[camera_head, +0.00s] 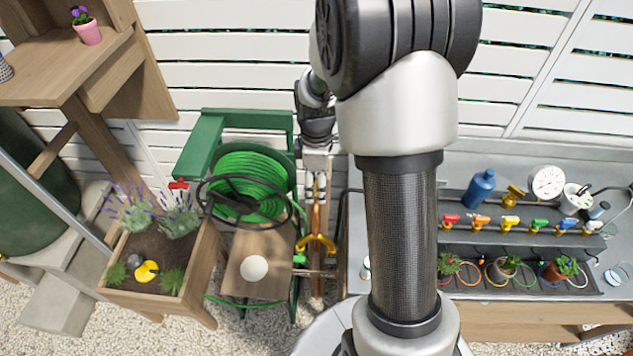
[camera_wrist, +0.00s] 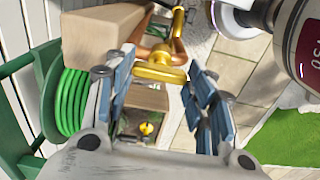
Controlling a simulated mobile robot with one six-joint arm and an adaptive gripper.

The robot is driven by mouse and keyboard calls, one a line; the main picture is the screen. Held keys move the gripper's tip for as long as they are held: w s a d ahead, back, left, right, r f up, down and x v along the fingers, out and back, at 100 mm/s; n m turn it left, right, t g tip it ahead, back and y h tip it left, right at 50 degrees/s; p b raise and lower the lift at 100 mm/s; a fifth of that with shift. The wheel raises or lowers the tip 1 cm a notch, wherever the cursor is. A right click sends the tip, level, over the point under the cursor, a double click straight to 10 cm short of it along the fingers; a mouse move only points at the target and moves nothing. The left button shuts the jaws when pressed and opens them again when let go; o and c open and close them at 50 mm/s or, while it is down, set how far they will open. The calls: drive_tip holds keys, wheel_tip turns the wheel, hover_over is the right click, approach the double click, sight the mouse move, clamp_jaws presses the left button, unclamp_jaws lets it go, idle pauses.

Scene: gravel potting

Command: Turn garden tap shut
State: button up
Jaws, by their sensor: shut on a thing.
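The garden tap (camera_head: 318,242) is brass-yellow and sits on an upright copper pipe and wooden post, between the hose reel and the bench. In the wrist view its brass body and bar (camera_wrist: 160,72) lie between my fingertips. My gripper (camera_head: 316,188) reaches down from above to the tap. In the wrist view my gripper's (camera_wrist: 163,78) blue-padded fingers stand on both sides of the brass bar, shut on it. The exact contact at the pads is partly hidden. Whether water runs from the tap cannot be seen.
A green hose reel (camera_head: 245,180) with a black wheel stands left of the tap. A planter box (camera_head: 205,262) with lavender is further left. A bench with colored valves, a blue bottle (camera_head: 480,188) and a gauge (camera_head: 547,182) is on the right. Gravel covers the ground.

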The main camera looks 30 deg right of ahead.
drive_tip(key=m+p, duration=0.1)
drive_tip(key=m, duration=0.3)
drive_tip(key=shift+m, duration=0.4)
drive_tip(key=m+p, duration=0.1)
drive_tip(key=m, duration=0.3)
drive_tip(key=shift+m, duration=0.3)
drive_tip(key=m, duration=0.4)
drive_tip(key=shift+p, duration=0.3)
drive_tip(key=shift+m, duration=2.3)
drive_tip(key=o, duration=1.1)
drive_tip(key=shift+c, duration=0.2)
